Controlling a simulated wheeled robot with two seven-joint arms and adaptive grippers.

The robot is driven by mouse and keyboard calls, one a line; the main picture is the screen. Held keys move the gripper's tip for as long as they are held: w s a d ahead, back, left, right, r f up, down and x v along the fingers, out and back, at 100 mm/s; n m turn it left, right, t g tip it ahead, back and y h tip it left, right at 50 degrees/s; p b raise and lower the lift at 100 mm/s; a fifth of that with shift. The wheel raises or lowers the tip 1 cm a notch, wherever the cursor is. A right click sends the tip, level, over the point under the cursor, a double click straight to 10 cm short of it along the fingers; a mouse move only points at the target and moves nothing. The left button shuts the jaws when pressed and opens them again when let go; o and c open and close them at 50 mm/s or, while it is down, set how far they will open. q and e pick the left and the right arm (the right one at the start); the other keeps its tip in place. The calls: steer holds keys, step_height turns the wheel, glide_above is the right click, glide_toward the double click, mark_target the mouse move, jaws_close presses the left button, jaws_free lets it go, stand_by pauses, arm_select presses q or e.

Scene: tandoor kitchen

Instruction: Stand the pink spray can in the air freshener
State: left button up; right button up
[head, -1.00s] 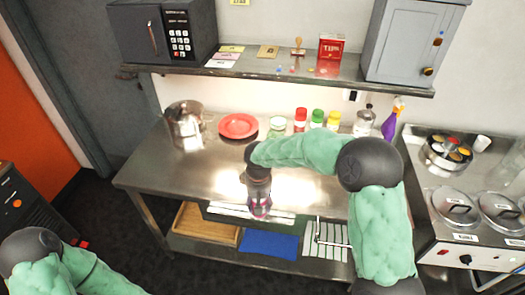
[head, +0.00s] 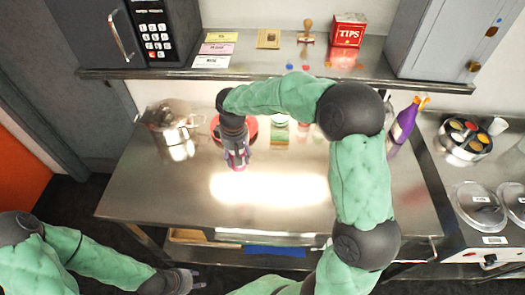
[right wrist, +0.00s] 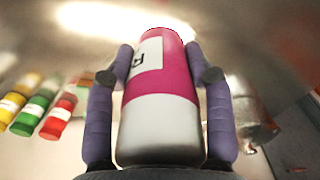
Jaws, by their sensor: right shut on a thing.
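The pink spray can (right wrist: 165,90) is pink above and white below, with a white label, in the right wrist view. My right gripper (right wrist: 160,68) is shut on it, one finger on each side. In the head view my right gripper (head: 237,160) points down above the left part of the steel table, in front of the red plate; the can is mostly hidden there. My left gripper (head: 194,279) is low at the left, in front of the table, its fingers apart and empty. I cannot make out the air freshener in either view.
The steel table (head: 150,205) has bare room at the front. A shelf (head: 380,88) with a red tips box (head: 348,30) hangs above. A purple bottle (head: 403,122) stands right.

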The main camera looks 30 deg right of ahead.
steer(key=d+f, duration=0.3)
steer(key=d, duration=0.1)
steer(key=w+d+f, duration=0.1)
steer(key=d+f, duration=0.2)
steer(key=d, duration=0.1)
steer(key=w+d+f+b, duration=0.1)
steer(key=d+f, duration=0.2)
steer(key=d, duration=0.2)
steer(key=shift+w+d+f, duration=0.1)
steer(key=shift+w+f, duration=0.1)
steer(key=shift+f, duration=0.1)
steer(key=shift+d+f, duration=0.1)
steer(key=shift+f, duration=1.5)
steer(key=shift+f+b, duration=0.1)
steer(key=shift+b, duration=0.2)
steer(key=o, duration=1)
steer(key=shift+f, duration=0.1)
steer(key=shift+c, duration=0.2)
steer(key=o, duration=0.4)
